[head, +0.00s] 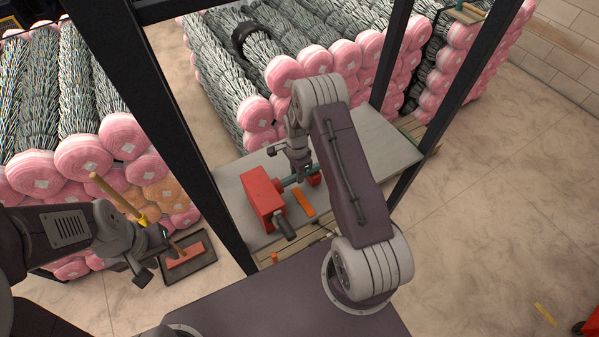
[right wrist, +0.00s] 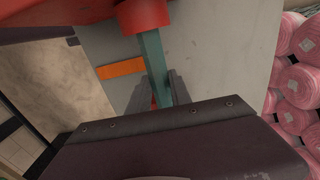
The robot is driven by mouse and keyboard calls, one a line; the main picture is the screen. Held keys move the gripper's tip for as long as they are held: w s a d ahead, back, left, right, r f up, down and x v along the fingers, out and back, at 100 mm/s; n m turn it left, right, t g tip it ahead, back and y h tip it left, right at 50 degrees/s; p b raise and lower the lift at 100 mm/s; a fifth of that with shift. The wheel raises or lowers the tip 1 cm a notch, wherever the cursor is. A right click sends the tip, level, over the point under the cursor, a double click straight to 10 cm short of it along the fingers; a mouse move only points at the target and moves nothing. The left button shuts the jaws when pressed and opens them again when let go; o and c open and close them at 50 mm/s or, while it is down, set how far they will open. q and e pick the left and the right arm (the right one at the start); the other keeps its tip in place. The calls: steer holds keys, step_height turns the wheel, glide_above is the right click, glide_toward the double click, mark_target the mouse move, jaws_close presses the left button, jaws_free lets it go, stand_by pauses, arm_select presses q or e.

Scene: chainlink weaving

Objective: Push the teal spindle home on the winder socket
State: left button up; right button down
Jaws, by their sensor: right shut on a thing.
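The teal spindle (head: 291,181) lies about level beside the red winder (head: 263,196) on the grey table. In the right wrist view the teal spindle (right wrist: 154,62) runs up into the round red winder socket (right wrist: 143,15); how deep it sits is hidden. My right gripper (right wrist: 160,92) is shut on the spindle, a finger on each side, a short way from the socket; it also shows in the head view (head: 301,174). My left gripper (head: 152,262) is away at lower left, by a wooden-handled tool (head: 115,195); whether its fingers are closed is unclear.
An orange strip (head: 303,202) lies on the grey table (head: 380,150) near the winder. A dark tray (head: 205,262) with a reddish block stands at lower left. Dark frame posts (head: 165,100) rise around the table. Pink-ended rolls (head: 285,75) are stacked behind. Floor at right is mostly clear.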

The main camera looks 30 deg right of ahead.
steer(key=shift+a, duration=0.15)
steer(key=c, duration=1.1)
jaws_free()
steer(key=shift+r, duration=0.2)
step_height(320, 180, up, 8)
steer(key=b, duration=0.3)
steer(key=shift+r, duration=0.35)
